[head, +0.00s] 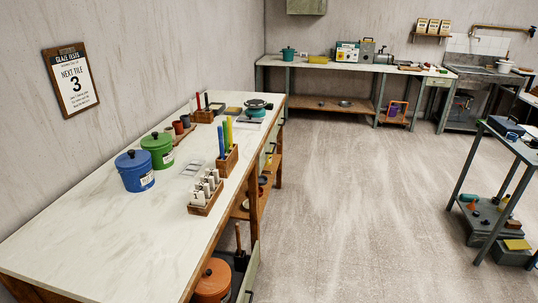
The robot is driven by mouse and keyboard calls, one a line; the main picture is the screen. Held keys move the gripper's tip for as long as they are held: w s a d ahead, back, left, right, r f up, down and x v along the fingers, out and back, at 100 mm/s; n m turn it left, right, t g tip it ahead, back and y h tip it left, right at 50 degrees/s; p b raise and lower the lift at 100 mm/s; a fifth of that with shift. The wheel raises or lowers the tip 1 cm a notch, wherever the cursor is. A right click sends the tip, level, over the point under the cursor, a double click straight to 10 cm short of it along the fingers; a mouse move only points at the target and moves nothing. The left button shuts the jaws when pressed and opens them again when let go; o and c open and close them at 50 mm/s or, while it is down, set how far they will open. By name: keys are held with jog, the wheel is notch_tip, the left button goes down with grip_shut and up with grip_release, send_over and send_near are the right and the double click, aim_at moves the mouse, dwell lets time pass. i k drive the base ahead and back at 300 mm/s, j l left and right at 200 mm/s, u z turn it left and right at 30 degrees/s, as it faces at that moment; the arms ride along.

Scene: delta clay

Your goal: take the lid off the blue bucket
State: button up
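The blue bucket (137,178) stands upright on the long pale worktop at the left, near the wall. Its dark blue lid (132,159) with a round knob sits on top of it. A label shows on the bucket's front. My gripper is not in view.
A green lidded bucket (158,149) stands just behind the blue one, close to it. A wooden rack of white bottles (205,192) and a wooden holder (228,160) with coloured sticks stand to the right. The near worktop (110,242) is bare. The floor (345,200) to the right is open.

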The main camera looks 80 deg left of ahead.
aim_at(131, 159)
jog(key=u, duration=3.6)
